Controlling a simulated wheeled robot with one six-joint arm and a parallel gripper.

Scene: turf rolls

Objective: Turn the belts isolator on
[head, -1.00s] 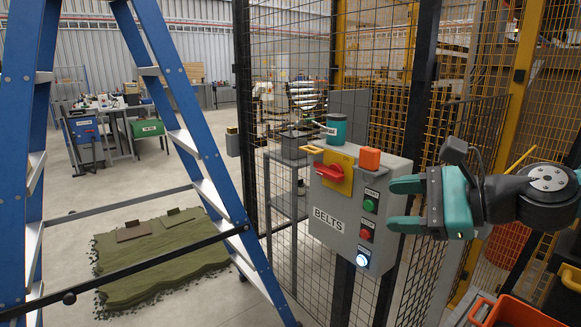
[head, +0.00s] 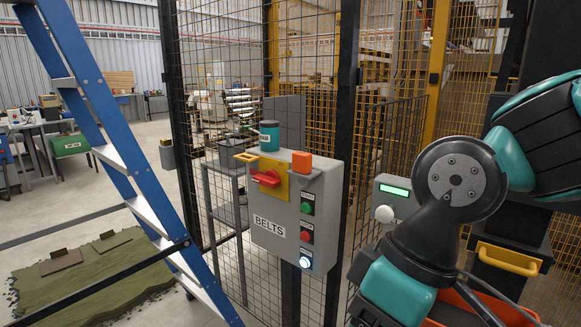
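The grey BELTS control box (head: 262,205) is mounted on a dark post at the fence in the middle of the head view. Its isolator is a red rotary handle (head: 266,178) on a yellow plate (head: 277,191), lying roughly level. Below and to the right are a green START button (head: 306,207), a red button (head: 305,236) and a lit blue-white button (head: 305,262). My arm is at the right, bent down toward the bottom edge. Its fingertips are out of frame, so their opening does not show. Nothing of my arm covers the handle.
A teal cup (head: 269,136) and an orange block (head: 302,161) are at the box's top. A blue stepladder (head: 110,150) stands left, near green turf (head: 85,280). A grey box with a green display (head: 395,198) and an orange crate (head: 470,312) are right, near my arm.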

